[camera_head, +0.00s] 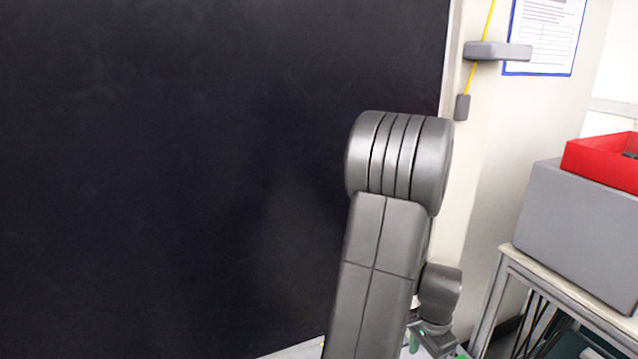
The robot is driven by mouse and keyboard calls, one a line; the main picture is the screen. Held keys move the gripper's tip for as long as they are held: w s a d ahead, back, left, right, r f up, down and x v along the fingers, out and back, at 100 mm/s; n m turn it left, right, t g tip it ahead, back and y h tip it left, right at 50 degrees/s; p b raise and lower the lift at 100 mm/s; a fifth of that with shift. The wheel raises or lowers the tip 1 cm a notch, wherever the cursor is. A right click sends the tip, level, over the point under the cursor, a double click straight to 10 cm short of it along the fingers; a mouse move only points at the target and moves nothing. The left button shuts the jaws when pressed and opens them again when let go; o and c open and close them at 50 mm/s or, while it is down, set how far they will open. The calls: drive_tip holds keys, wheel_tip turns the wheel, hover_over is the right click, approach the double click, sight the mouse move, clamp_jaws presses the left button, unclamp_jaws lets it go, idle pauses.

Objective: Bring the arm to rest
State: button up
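My grey arm rises from the bottom edge of the head view, right of the middle, with its rounded joint at the top. Behind it, lower right, a smaller wrist part of mine shows near the bottom edge. The fingertips of my gripper cannot be made out, and I cannot see whether it holds anything.
A large black panel (170,170) fills the left and middle. A grey bracket (497,51), yellow cord and blue-framed sheet (545,35) are on the wall.

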wheel_tip(320, 180, down, 8)
drive_tip(key=shift+r+b, duration=0.25)
drive_tip(key=shift+b, duration=0.65)
wheel_tip(320, 180, up, 8)
drive_tip(key=p, duration=0.6)
drive_tip(key=shift+r, duration=0.1)
